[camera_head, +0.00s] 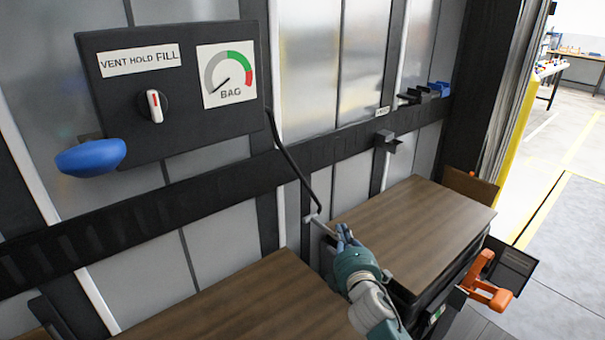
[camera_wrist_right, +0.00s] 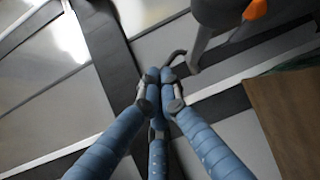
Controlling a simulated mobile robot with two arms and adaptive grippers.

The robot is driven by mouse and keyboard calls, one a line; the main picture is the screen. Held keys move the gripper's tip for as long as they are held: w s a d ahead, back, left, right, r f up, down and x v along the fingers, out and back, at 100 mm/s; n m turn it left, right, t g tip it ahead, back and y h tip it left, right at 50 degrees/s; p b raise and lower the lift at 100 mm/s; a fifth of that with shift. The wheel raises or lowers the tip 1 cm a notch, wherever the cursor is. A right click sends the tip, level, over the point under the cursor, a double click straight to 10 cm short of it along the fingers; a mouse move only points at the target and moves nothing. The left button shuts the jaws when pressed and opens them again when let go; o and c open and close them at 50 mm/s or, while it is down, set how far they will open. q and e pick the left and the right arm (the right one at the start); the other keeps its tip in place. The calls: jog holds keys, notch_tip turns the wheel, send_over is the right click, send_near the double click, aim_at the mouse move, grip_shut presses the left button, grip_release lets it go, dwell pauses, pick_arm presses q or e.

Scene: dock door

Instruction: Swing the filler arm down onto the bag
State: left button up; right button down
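The filler arm (camera_head: 293,163) is a thin black rod that runs from the gauge panel down to a grey end piece (camera_head: 322,227). My right gripper (camera_head: 343,232) is beside this end piece, above the gap between two wooden tops. In the wrist view its blue fingers (camera_wrist_right: 160,78) are drawn together at the tips. A dark curved piece (camera_wrist_right: 176,58) shows just beyond them, and I cannot tell whether they hold it. A dark body with an orange tip (camera_wrist_right: 254,10) is at the top right there. I cannot make out the bag. My left gripper is out of view.
The panel (camera_head: 115,83) carries a BAG gauge (camera_head: 227,75), a knob (camera_head: 155,105) and a blue handle (camera_head: 91,157). Wooden tops stand at left (camera_head: 235,300) and right (camera_head: 418,225). An orange handle (camera_head: 487,285) is at the right. Open floor lies beyond.

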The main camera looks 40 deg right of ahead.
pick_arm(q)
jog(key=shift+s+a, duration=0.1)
pick_arm(e)
jog(key=v, duration=1.2)
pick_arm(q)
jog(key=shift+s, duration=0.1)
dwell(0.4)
